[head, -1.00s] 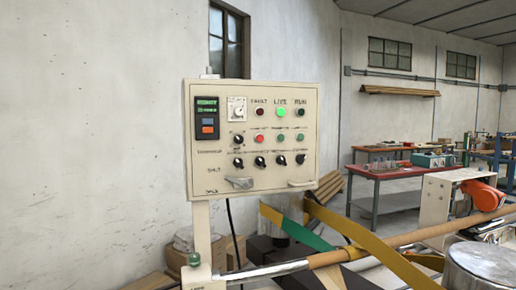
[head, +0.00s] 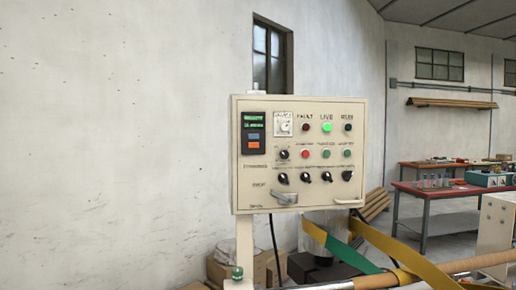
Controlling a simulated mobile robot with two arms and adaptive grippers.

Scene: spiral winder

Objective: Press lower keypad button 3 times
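A beige control panel (head: 335,195) stands upright on a post in the middle of the head view. At its upper left is a small black keypad module (head: 243,130) with a lit green display (head: 254,118). Below the display are two stacked buttons: a blue upper button (head: 254,136) and an orange lower button (head: 254,145). Neither of my grippers is in view, and nothing covers the keypad.
The panel also carries a lit green LIVE lamp (head: 327,127), several black knobs and a grey handle (head: 284,197) low on its face. Yellow and green strips and a brown tube (head: 480,262) lie to the lower right. A red table (head: 450,190) stands behind.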

